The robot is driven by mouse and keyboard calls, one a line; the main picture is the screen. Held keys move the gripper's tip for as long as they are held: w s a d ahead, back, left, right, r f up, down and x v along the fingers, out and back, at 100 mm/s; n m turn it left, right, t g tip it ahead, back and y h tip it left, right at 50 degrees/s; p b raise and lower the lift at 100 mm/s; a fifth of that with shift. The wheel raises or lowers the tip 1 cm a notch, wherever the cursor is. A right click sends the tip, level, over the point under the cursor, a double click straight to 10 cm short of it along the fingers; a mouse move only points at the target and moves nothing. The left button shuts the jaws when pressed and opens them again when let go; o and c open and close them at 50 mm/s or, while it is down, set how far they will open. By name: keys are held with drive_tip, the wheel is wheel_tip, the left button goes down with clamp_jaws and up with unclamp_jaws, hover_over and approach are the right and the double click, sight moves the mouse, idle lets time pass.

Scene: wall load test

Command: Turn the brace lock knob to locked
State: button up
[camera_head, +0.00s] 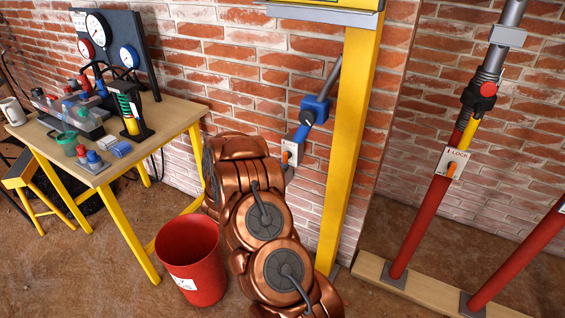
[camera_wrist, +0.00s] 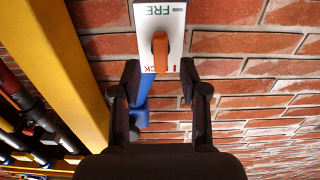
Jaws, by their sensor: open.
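An orange lock knob (camera_wrist: 160,52) sits on a white plate (camera_wrist: 175,45) at the upper middle of the wrist view. Green "FREE" lettering shows above the knob, and red letters are partly covered by it. I cannot tell which mark it points to. The plate and knob also show in the head view, with the plate (camera_head: 294,147) below a blue fitting (camera_head: 314,109) on a brace. My gripper (camera_wrist: 160,78) is open, one finger on each side of the knob's lower end, with gaps and no visible contact. In the head view my arm hides it.
A yellow post (camera_head: 352,140) stands close to the right of my arm. A red bucket (camera_head: 190,262) stands left of it. A workbench (camera_head: 150,135) with gauges is further left. A red brace (camera_head: 430,215) with another lock plate (camera_head: 453,163) stands at the right.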

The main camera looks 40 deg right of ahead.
drive_tip(key=v, duration=0.6)
idle(0.8)
